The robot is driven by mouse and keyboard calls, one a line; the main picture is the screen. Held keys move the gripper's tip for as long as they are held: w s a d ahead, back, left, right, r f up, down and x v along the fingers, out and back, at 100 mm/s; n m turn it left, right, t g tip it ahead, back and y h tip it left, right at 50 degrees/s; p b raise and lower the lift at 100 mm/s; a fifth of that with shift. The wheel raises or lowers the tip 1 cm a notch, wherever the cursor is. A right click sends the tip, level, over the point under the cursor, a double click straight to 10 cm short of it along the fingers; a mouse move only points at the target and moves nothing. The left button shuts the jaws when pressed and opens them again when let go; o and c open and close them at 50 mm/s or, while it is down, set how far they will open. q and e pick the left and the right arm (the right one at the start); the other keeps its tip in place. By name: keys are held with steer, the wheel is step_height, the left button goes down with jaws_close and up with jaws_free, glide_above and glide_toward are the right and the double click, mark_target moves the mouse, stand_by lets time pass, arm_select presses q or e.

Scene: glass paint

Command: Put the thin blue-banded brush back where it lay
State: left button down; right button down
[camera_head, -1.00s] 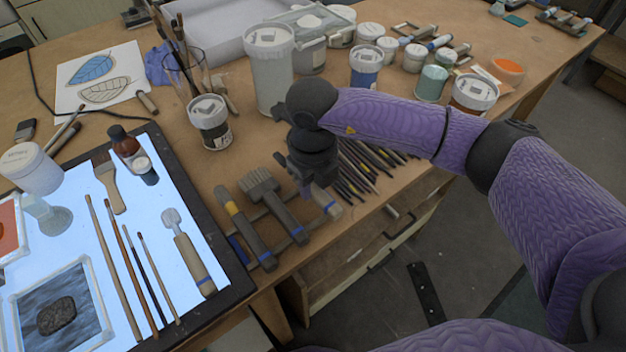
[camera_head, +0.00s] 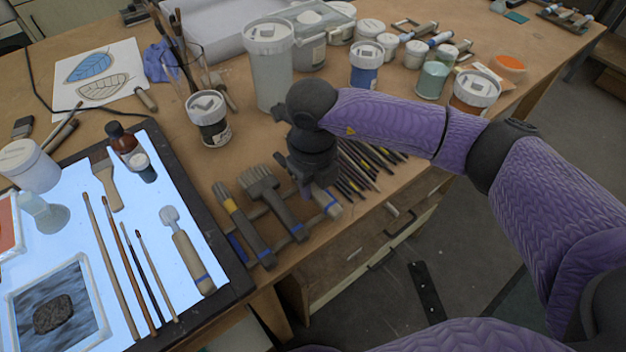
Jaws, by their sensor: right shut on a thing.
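The thin blue-banded brush (camera_head: 331,206) shows only its pale handle end with a blue band. It sticks out below my right gripper (camera_head: 314,184), which is shut on it. The rest of the brush is hidden by the gripper and wrist. The brush is at the right end of a low brush rest (camera_head: 284,240), beside two wider brushes; I cannot tell whether it touches the rest. My left gripper is out of view.
A wide grey brush (camera_head: 275,205) and a yellow-marked brush (camera_head: 243,224) lie just left. Several dark pencils (camera_head: 360,168) lie close on the right. A lit panel (camera_head: 75,235) with brushes is at left. The table's front edge is near.

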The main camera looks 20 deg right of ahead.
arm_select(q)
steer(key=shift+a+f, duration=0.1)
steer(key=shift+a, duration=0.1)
arm_select(e)
steer(key=shift+f, duration=0.1)
steer(key=shift+c, duration=1.9)
jaws_free()
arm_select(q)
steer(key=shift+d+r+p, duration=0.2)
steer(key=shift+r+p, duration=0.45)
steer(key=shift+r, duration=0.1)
arm_select(e)
step_height(320, 180, up, 10)
